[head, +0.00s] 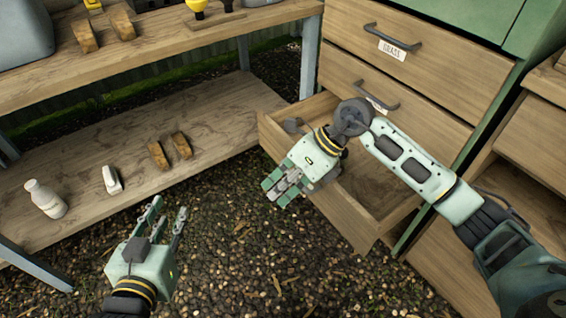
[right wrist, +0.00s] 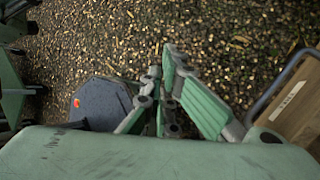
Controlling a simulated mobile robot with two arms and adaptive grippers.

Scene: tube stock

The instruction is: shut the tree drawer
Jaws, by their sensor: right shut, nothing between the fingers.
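The lowest drawer (head: 342,217) of the wooden cabinet stands pulled out, with its inside partly in view. I take it as the tree drawer, but its label is not readable in the head view. In the right wrist view a wooden drawer front (right wrist: 302,108) with a grey handle and a pale label shows at the right edge. My right gripper (head: 276,192) is shut and empty, just in front of the drawer front and partly covering it. Its fingers also show in the right wrist view (right wrist: 172,75). My left gripper (head: 168,208) is open and empty, low over the gravel, left of the drawer.
Two closed drawers sit above; the top one (head: 385,60) is labelled GLASS, the middle label is partly hidden by my arm. A wooden bench (head: 215,125) on the left holds a white bottle (head: 45,198), a small white item and brown blocks. Gravel lies open in front.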

